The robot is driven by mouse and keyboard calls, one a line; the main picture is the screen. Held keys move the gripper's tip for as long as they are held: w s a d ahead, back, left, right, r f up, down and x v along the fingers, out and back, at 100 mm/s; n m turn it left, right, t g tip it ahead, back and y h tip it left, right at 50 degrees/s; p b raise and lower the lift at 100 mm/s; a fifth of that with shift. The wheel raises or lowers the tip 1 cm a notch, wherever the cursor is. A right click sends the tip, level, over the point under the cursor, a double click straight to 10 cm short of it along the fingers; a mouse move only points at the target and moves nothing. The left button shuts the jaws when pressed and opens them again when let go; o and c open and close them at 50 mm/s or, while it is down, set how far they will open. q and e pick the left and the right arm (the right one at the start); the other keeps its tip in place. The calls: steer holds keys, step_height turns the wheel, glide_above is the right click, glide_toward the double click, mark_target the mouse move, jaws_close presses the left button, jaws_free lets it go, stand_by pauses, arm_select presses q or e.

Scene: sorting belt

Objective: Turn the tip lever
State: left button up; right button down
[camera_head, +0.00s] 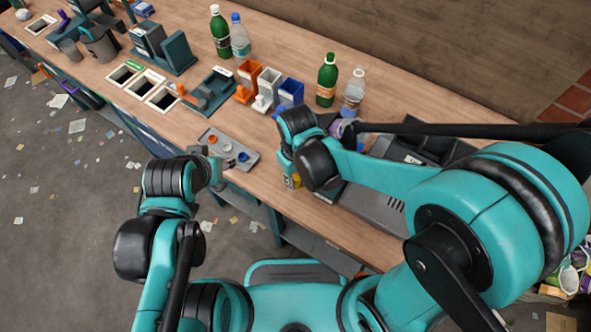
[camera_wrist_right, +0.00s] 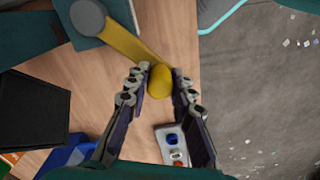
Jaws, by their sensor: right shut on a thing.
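The tip lever (camera_wrist_right: 130,42) is a yellow bar with a rounded yellow knob (camera_wrist_right: 159,82) at its end. In the right wrist view it runs from a grey round hub (camera_wrist_right: 88,16) at upper left. My right gripper (camera_wrist_right: 161,74) is shut on the knob, one finger on each side. In the head view my right wrist hides most of the lever; a small yellow bit (camera_head: 297,180) shows below it. My left gripper (camera_head: 208,160) is beside the small grey tray, and its fingers are too small to read.
The grey tray (camera_head: 245,163) holds several coloured buttons. Orange, white and blue bins (camera_head: 289,92) and bottles (camera_head: 327,80) stand behind. A dark machine (camera_head: 375,195) lies right of my right gripper. The wooden table front between tray and machine is fairly clear.

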steer(key=s+d+n+p, duration=0.1)
steer(key=s+d+n, duration=0.4)
steer(key=n, duration=0.5)
steer(key=shift+s+n, duration=0.4)
steer(key=shift+s, duration=0.95)
steer(key=c, duration=1.3)
jaws_free()
